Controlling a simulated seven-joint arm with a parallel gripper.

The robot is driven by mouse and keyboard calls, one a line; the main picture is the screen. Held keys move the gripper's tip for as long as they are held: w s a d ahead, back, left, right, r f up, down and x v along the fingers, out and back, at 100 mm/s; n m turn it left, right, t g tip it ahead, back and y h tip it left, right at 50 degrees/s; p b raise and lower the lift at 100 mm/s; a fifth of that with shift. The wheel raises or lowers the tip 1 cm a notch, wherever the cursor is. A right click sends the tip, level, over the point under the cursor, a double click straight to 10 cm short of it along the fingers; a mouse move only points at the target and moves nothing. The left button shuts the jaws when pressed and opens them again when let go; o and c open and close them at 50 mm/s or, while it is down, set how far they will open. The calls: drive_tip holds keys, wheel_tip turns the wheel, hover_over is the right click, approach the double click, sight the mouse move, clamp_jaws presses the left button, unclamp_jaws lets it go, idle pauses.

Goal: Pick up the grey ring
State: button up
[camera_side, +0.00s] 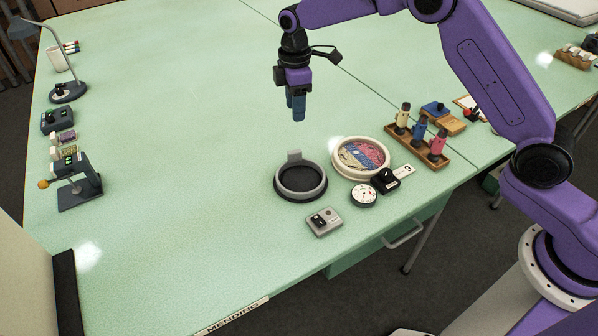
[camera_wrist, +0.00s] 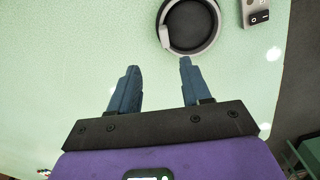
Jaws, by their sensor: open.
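The grey ring (camera_side: 322,187) lies around a round black base on the green table, with a grey tab standing up at its far side. In the wrist view the ring (camera_wrist: 216,38) is at the top, beyond the fingertips, with its tab toward the left finger side. My gripper (camera_side: 296,117) hangs above the table, fingers pointing down, apart from the ring and farther back. In the wrist view the two blue fingers of my gripper (camera_wrist: 159,64) are spread with nothing between them.
A cream hoop (camera_side: 338,166) with patterned cloth stands right beside the ring. A small dial (camera_side: 363,195), a black clamp (camera_side: 385,181) and a grey switch box (camera_side: 324,222) are close by. A wooden rack (camera_side: 429,152) holds bottles farther right. The table left of the ring is clear.

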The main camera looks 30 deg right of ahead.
hover_over(295, 151)
drive_tip(key=f, duration=0.9)
drive_tip(key=shift+w+d+f, duration=0.1)
drive_tip(key=shift+w+d, duration=0.15)
drive_tip(key=shift+s+a+f, duration=0.15)
drive_tip(key=shift+f, duration=1.2)
drive_tip(key=shift+s+a+f, duration=0.1)
drive_tip(key=shift+a+f, duration=0.05)
drive_tip(key=shift+f, duration=1.2)
clamp_jaws()
